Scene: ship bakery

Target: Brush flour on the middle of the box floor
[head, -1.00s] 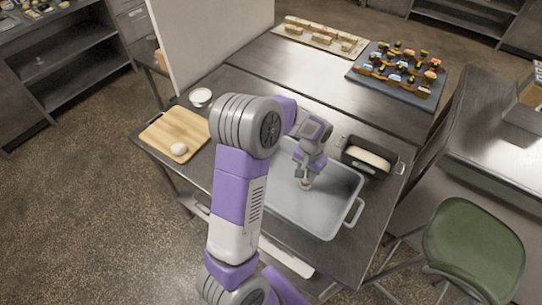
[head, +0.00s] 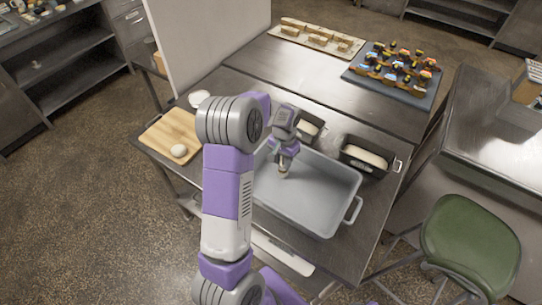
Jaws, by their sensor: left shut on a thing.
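The box (head: 318,217) is a shallow grey tray with side handles on the metal table. Its right part of the floor is bare, and my arm hides its left side. My left gripper (head: 283,165) points down over the left-middle of the box floor. It is shut on a small brush (head: 283,173) with a pale tip low over the floor; I cannot tell if the tip touches. No flour is clearly visible on the floor. A white bowl (head: 199,98) stands at the back left, partly hidden by my arm; its contents are hard to see. My right gripper is not in view.
A dark loaf tin with dough (head: 367,156) stands behind the box at right, another tin (head: 308,127) beside my gripper. A wooden board (head: 166,138) holds a dough ball (head: 179,150). Trays of pastries are at the back. A green chair (head: 470,245) stands right.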

